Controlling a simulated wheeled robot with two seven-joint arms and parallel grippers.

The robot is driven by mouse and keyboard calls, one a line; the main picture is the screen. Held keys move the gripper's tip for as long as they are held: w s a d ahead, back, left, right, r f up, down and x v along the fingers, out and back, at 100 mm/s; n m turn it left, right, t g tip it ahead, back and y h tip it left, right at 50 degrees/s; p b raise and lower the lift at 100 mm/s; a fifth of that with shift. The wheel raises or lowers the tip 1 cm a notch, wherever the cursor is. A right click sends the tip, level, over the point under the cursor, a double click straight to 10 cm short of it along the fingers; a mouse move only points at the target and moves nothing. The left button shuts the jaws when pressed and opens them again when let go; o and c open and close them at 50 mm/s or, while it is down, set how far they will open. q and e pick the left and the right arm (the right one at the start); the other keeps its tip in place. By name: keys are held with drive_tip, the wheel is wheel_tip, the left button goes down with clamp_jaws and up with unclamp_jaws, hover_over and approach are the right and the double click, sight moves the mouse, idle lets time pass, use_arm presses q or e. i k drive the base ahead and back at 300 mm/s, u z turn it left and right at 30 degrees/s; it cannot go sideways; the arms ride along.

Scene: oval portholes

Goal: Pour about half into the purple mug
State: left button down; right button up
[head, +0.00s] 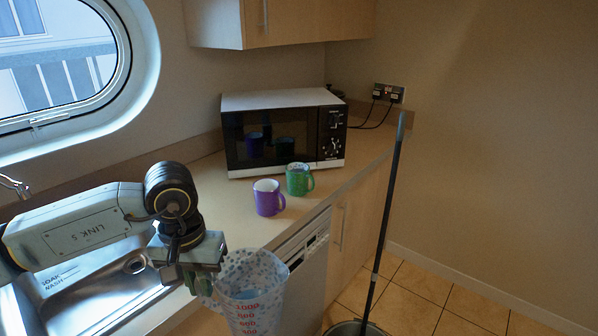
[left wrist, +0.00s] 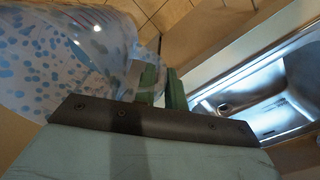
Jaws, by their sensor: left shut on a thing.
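A purple mug (head: 267,198) with a white inside stands upright on the counter in front of the microwave. My left gripper (head: 208,284) is shut on a clear measuring jug (head: 250,290) with blue spots and red number marks. The jug is held at the counter's front edge, nearer to me than the mug and apart from it. In the left wrist view the jug (left wrist: 70,60) fills the upper left, beside the green fingers (left wrist: 160,85). The level of its contents is hard to tell. My right gripper is not in view.
A green mug (head: 298,179) stands just behind and right of the purple one. A microwave (head: 283,132) is behind both. A sink (head: 85,285) lies at left, and a mop handle (head: 388,210) stands in a bucket (head: 355,328) at right.

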sight(267, 196)
drive_tip(key=z, duration=0.4)
drive_tip(key=i, duration=0.95)
drive_tip(key=z, duration=0.25)
